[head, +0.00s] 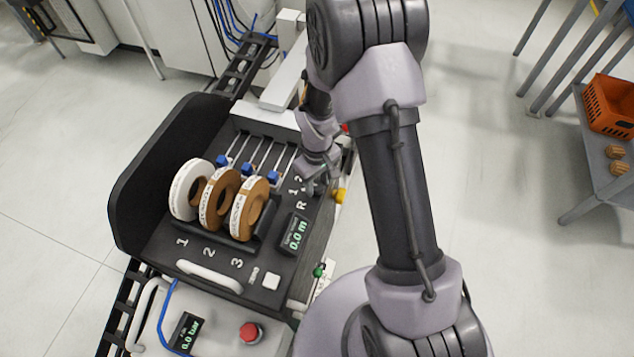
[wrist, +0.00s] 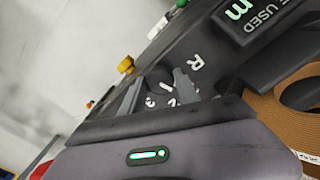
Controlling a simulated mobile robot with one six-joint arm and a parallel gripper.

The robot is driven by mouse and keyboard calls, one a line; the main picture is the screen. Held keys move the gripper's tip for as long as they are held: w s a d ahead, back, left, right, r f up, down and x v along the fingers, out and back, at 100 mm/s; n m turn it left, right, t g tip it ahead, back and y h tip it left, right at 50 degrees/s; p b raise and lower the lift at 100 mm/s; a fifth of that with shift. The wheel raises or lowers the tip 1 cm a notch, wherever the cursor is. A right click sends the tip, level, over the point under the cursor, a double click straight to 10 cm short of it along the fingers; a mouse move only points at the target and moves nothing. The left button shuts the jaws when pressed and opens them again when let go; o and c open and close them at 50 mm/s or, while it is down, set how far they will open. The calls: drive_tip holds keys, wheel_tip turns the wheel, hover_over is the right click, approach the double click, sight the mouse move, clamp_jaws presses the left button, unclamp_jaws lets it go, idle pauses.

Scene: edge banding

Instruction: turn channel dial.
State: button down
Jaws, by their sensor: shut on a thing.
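The channel dial (wrist: 157,80) is a dark knob on the black panel, with white marks R, 1, 2 and 3 around it in the wrist view. My gripper (wrist: 158,88) has one finger on each side of the dial and is shut on it. In the head view my gripper (head: 319,184) points down at the right edge of the panel and hides most of the dial. The marks R and 1 show just left of it. The fingers partly cover the dial, so I cannot tell which mark it points to.
A yellow knob (head: 339,195) sits close by on the panel's right edge. Three edge-band rolls stand in a holder, the nearest (head: 247,208) left of my gripper. A display (head: 296,235) reads 0.0 m. A red button (head: 251,332) is at the front.

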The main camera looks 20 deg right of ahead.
drive_tip(key=m+b, duration=0.1)
drive_tip(key=m, duration=0.3)
drive_tip(key=shift+f+m, duration=0.1)
drive_tip(key=shift+m, duration=0.2)
drive_tip(key=m+b, duration=0.2)
drive_tip(key=m, duration=0.1)
drive_tip(key=shift+m, duration=0.3)
drive_tip(key=m+b, duration=0.1)
drive_tip(key=m, duration=0.3)
drive_tip(key=shift+m+b, duration=0.9)
drive_tip(key=shift+m, duration=1.1)
drive_tip(key=c, duration=0.9)
unclamp_jaws()
